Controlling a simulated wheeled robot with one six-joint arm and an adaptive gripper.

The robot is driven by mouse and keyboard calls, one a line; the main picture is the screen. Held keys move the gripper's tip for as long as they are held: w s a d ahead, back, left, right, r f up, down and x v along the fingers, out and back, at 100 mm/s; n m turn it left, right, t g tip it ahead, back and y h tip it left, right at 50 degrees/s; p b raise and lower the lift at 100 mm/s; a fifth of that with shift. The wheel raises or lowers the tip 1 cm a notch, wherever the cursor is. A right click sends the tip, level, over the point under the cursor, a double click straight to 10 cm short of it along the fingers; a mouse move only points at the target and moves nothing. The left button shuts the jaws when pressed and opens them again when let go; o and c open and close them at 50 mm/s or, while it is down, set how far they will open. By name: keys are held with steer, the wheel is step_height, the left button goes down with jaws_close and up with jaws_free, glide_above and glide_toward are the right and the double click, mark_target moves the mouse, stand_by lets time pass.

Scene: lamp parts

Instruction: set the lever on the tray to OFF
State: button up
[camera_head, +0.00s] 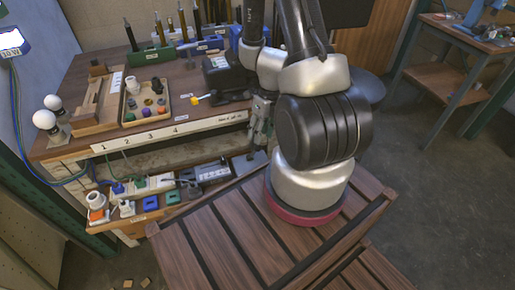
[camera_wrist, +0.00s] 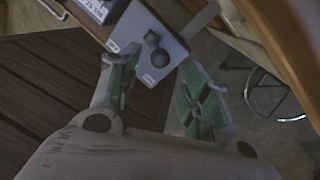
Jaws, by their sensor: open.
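A grey plate or box (camera_wrist: 171,44) with a dark round-ended lever (camera_wrist: 151,38) and two small white labels is ahead of my gripper (camera_wrist: 160,72) in the wrist view. The lever's dark end lies toward the upper left of its dark base. The labels are too small to read. My fingers, with green pads, are spread apart and empty, short of the plate's near edge. In the head view my gripper (camera_head: 261,122) hangs at the bench's front edge, above a grey piece (camera_head: 249,164) on the lower shelf that looks like the same plate.
The bench holds a tan tray (camera_head: 124,118) of coloured pieces, a black device (camera_head: 226,72) with a yellow-tipped stick, and tool holders. The lower shelf carries a power strip, blue and green blocks and a dark box (camera_head: 213,172). Two white bulbs (camera_head: 45,119) stand at left.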

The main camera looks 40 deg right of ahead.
mark_target(258, 147)
steer(key=x, duration=0.7)
steer(key=shift+f, duration=0.1)
jaws_close()
